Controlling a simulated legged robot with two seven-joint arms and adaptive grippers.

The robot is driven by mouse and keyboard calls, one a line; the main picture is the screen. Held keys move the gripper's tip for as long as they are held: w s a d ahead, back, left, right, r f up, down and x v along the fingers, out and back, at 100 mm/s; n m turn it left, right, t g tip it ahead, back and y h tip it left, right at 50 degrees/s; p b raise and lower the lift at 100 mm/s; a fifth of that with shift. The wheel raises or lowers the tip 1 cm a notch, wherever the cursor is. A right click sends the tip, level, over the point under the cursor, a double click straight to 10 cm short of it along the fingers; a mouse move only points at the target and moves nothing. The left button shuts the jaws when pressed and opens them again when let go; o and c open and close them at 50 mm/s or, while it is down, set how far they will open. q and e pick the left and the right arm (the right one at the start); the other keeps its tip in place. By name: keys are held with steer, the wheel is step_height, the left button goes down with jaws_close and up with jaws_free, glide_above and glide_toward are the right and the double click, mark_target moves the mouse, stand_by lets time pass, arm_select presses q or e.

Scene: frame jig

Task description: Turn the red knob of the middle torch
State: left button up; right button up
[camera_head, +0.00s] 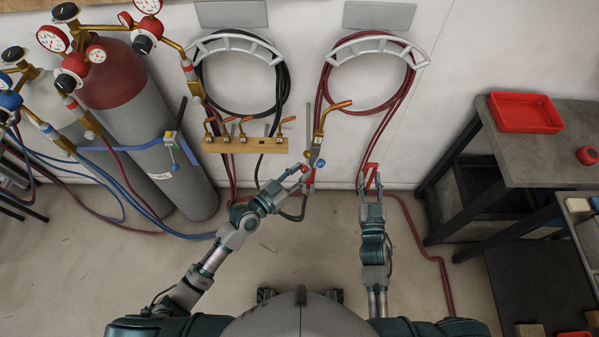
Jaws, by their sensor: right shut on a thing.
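A brass torch (319,128) with a copper tip stands upright against the wall right of the wooden rack. A blue knob (320,163) and a red knob (304,168) show at its lower end. My left gripper (299,173) is at the red knob, its fingers beside or around it; I cannot tell whether they grip it. Several smaller torch ends rise from the wooden rack (246,145).
Gas cylinders (145,120) with gauges stand at the left. Coiled black (283,88) and red hoses (409,82) hang on wall brackets. A grey workbench (540,150) with a red tray (525,113) stands at the right. Hoses also lie on the floor.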

arm_select(q)
steer(key=shift+a, duration=0.1)
jaws_close()
steer(key=shift+r, duration=0.15)
steer(key=shift+n, duration=0.4)
steer(key=n+p, duration=0.1)
steer(key=n, duration=0.1)
steer(key=n+p, duration=0.2)
steer(key=n, duration=0.1)
steer(key=shift+r+t+y, duration=0.15)
steer(key=shift+t+y, duration=0.15)
steer(key=shift+y, duration=0.1)
steer(key=shift+n+y+p, duration=0.3)
steer(key=shift+n+p, duration=1.1)
steer(key=shift+n, duration=1)
